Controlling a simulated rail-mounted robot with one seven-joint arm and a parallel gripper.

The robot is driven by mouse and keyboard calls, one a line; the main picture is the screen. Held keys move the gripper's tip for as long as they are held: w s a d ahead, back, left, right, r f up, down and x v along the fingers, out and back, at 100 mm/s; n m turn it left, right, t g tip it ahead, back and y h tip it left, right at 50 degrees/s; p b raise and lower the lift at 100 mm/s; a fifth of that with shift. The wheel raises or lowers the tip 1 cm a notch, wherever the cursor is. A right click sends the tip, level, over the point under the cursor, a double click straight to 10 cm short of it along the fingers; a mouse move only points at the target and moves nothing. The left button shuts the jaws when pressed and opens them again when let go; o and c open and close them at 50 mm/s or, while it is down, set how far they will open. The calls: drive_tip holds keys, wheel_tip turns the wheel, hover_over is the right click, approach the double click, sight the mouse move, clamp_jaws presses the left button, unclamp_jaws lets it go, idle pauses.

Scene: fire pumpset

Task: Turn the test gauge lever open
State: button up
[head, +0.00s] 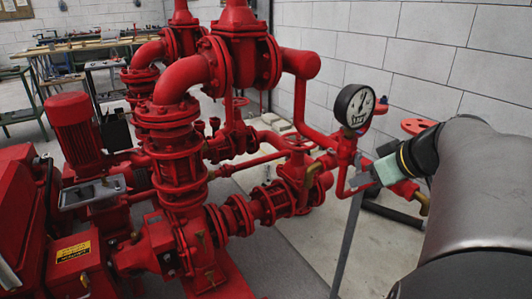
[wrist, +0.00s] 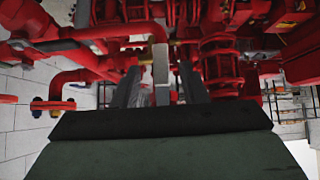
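The round pressure gauge (head: 354,106) stands on a red pipe right of centre in the head view. My gripper (head: 360,181) reaches in from the right, below the gauge, beside the red pipework. In the wrist view my gripper (wrist: 160,88) has its two dark fingers spread apart. A narrow grey bar (wrist: 161,68) shows between them, with a yellowish piece beside its top; I cannot tell if the fingers touch it. I cannot tell surely which part is the test gauge lever. A yellow handle (head: 310,182) shows left of the gripper, and a brass-coloured piece (head: 423,203) right of it.
Red flanged pipes and valves (head: 174,165) fill the left and middle. A slanted grey post (head: 346,245) stands below my gripper. A red handwheel (head: 416,127) is near my arm. The block wall (head: 420,60) is behind; bare floor (head: 290,255) lies in front.

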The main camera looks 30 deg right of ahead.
drive_tip(key=p+v, duration=0.1)
drive_tip(key=v, duration=0.7)
drive_tip(key=shift+r, duration=0.1)
